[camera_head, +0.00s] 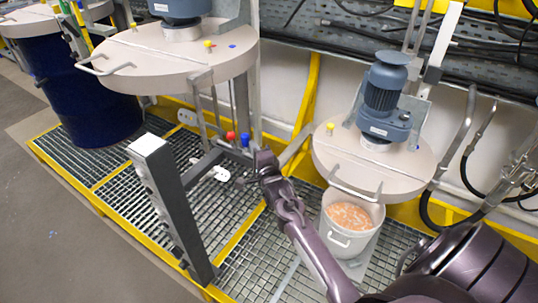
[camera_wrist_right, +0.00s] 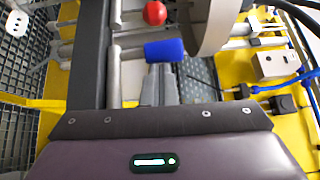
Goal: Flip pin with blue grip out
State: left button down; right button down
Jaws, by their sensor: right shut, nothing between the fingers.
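The pin's blue grip (camera_head: 245,139) shows in the head view on the metal frame between the two agitators, right of a red knob (camera_head: 230,136). In the right wrist view the blue grip (camera_wrist_right: 165,49) lies sideways, with the red ball knob (camera_wrist_right: 154,13) above it. My right gripper (camera_head: 265,160) is just below the blue grip in the head view. In the wrist view its fingers (camera_wrist_right: 161,72) are shut and empty, with their tips close to the grip's lower edge. I cannot tell whether they touch it. The pin's shaft is not clearly visible.
A grey upright post (camera_head: 170,205) stands left of the gripper. A round beige lid (camera_head: 165,58) overhangs at upper left. A second lid (camera_head: 372,158) with a motor (camera_head: 385,95) stands at right above a white bucket (camera_head: 350,238). Grating (camera_head: 240,270) covers the floor.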

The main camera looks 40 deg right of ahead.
jog(key=v, duration=0.7)
jog(key=shift+s+b, duration=0.4)
jog(key=s+a+f+n+g+y, duration=0.1)
jog(key=s+a+f+n+g, duration=0.3)
jog(key=f, duration=0.7)
jog(key=s+a+f+n+g+y, duration=0.25)
jog(key=s+f+n, duration=0.2)
jog(key=f, duration=0.75)
jog(key=s+a+f+n+g+y, duration=0.1)
jog(key=s+a+f+n+g, duration=0.25)
jog(key=f, duration=0.75)
jog(key=s+a+f+n+g, duration=0.1)
jog(key=s+f+n+g, duration=0.2)
jog(key=s, duration=1.4)
jog(key=s+a+f+n+g, duration=0.1)
jog(key=s+f+n+g, duration=0.2)
jog(key=s+f+n, duration=0.5)
jog(key=s+f, duration=0.6)
jog(key=s, duration=0.3)
jog(key=shift+n+g, duration=0.3)
jog(key=shift+g, duration=0.1)
